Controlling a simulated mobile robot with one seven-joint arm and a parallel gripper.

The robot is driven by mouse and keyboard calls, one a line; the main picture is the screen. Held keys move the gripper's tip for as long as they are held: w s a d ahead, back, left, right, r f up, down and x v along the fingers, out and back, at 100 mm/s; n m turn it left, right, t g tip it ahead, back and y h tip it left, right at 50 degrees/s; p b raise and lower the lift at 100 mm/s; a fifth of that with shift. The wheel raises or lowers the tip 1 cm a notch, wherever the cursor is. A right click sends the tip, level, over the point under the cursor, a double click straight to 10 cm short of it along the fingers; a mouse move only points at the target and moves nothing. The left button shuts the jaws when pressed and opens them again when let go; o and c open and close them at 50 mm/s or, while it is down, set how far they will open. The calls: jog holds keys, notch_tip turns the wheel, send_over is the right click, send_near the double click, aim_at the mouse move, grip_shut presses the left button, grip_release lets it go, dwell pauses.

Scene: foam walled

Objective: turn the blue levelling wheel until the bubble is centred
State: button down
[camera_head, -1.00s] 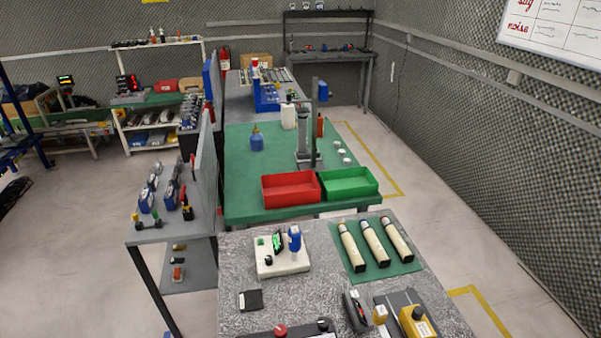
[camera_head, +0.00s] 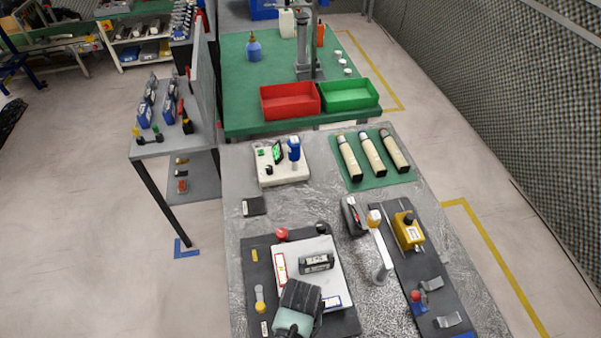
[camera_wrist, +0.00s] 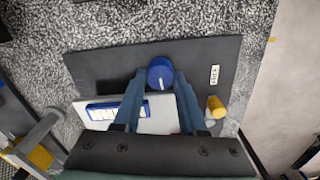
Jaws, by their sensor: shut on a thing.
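The blue wheel (camera_wrist: 160,72) sits on the dark base plate (camera_wrist: 88,67), beside the light platform, in the wrist view. My gripper (camera_wrist: 158,80) is shut on the wheel, with one finger on each side. A white mark shows on the wheel. In the head view the light platform (camera_head: 299,256) lies on the dark base plate and carries a dark block with a window (camera_head: 316,263), perhaps the level. Its bubble is too small to make out. My gripper's dark body (camera_head: 298,303) covers the platform's near edge and hides the wheel there.
A red knob (camera_head: 281,234), a black knob (camera_head: 322,228) and a yellow post (camera_head: 259,293) stand around the platform. To the right are a handheld device (camera_head: 353,215) and a yellow box (camera_head: 408,229). Red (camera_head: 290,101) and green (camera_head: 349,95) bins stand beyond.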

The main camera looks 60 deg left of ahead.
jog(key=shift+m+p, duration=0.4)
jog(key=shift+m, duration=0.8)
jog(key=shift+c, duration=2.3)
grip_release()
notch_tip(320, 180, up, 13)
jog(key=b, duration=0.1)
